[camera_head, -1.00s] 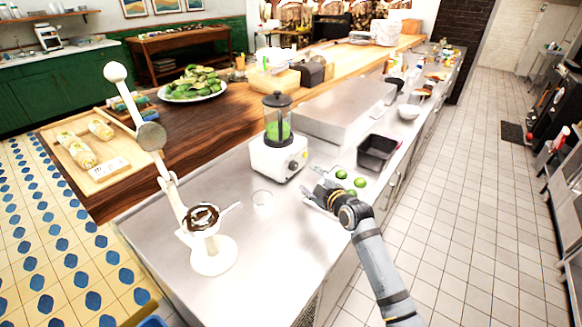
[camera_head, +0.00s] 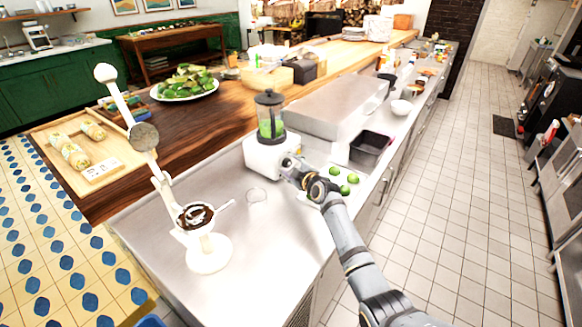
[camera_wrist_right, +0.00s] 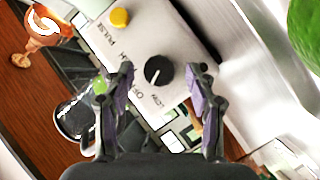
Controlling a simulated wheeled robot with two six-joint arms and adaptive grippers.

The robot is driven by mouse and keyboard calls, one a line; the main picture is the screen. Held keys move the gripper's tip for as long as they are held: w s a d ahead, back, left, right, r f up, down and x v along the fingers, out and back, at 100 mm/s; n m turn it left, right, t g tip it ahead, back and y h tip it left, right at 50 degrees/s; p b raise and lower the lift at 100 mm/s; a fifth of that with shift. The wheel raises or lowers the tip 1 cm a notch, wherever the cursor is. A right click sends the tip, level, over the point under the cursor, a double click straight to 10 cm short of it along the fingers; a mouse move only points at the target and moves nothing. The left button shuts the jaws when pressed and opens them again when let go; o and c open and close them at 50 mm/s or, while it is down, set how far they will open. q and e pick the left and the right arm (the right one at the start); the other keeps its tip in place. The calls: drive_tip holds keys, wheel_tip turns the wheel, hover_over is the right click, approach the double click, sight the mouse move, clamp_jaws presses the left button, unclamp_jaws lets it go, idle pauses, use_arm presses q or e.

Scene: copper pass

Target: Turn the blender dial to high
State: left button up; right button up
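The blender (camera_head: 264,158), with a white base and a clear jar of green contents, stands upright on the steel counter. In the right wrist view its round black dial (camera_wrist_right: 159,71) has a white pointer aimed toward the OFF and LOW labels; I cannot tell exactly which. The HIGH label is partly hidden by a finger. A yellow PULSE button (camera_wrist_right: 120,17) sits beside the dial. My right gripper (camera_head: 287,165) is at the base's front. Its fingers (camera_wrist_right: 152,80) are apart on both sides of the dial; contact is not clear. My left gripper is out of view.
Limes (camera_head: 345,182) lie on a light tray just right of the gripper, near a dark bin (camera_head: 370,148). A white lever press (camera_head: 207,252) stands at the front left. A steel box (camera_head: 335,105) is behind the blender. The counter between press and blender is mostly clear.

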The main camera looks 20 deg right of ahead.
drive_tip(key=c, duration=1.1)
